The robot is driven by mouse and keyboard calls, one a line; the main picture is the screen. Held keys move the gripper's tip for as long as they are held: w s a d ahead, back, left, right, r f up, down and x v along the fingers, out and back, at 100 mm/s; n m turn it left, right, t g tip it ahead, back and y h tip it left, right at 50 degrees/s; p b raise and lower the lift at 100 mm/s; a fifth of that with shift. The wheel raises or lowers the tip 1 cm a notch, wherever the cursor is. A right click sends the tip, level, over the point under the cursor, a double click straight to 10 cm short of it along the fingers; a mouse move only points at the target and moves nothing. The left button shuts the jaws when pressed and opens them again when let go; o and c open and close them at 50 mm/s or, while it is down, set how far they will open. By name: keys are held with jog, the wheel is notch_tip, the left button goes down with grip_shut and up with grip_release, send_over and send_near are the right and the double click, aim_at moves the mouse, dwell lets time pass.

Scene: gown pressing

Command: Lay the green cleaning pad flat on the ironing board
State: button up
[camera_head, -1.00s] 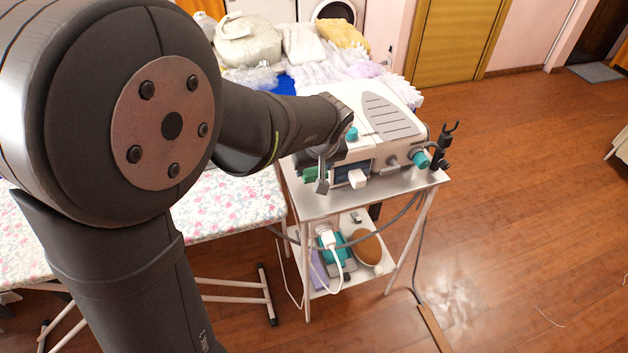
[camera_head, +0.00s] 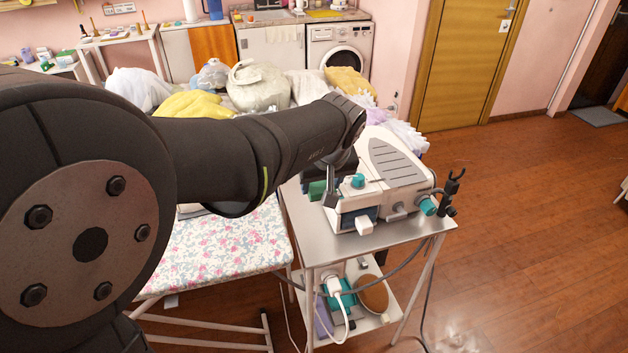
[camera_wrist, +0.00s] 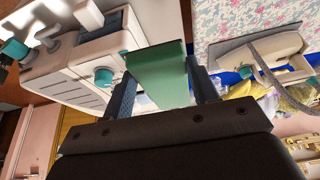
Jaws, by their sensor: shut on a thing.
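My gripper (camera_wrist: 158,88) is shut on the green cleaning pad (camera_wrist: 158,72), which sits between the two fingers in the wrist view. In the head view the pad (camera_head: 317,190) shows as a small green patch beside the white machine, partly hidden by the gripper (camera_head: 330,190). The pad is held at the left side of the machine, and I cannot tell whether it touches anything below. The ironing board (camera_head: 215,245), with a pink floral cover, lies to the left of the pad. My arm hides much of the board. Part of the cover (camera_wrist: 240,20) shows at the top of the wrist view.
A white machine with teal knobs (camera_head: 385,175) stands on a metal cart (camera_head: 400,232), close beside the gripper. An iron (camera_wrist: 265,58) rests by the board's edge. Piled laundry (camera_head: 255,85) lies behind. A hose and cables hang around the cart. Open floor is at right.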

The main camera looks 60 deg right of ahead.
jog(key=w+a+f+n+t+y, duration=0.1)
jog(key=w+a+f+n+y, duration=0.3)
jog(key=w+n, duration=0.55)
jog(key=n+y, duration=0.2)
jog(key=n, duration=0.6)
send_over(236, 240)
jog(key=s, duration=0.1)
jog(key=f, duration=0.3)
jog(key=shift+s+d+f+m+g, duration=0.1)
jog(key=shift+d+f+m+g, duration=0.2)
jog(key=shift+d, duration=0.1)
jog(key=shift+f, duration=3.1)
jog(key=shift+f, duration=0.2)
jog(key=shift+f, duration=0.4)
jog(key=o, duration=1.1)
jog(key=shift+c, duration=0.2)
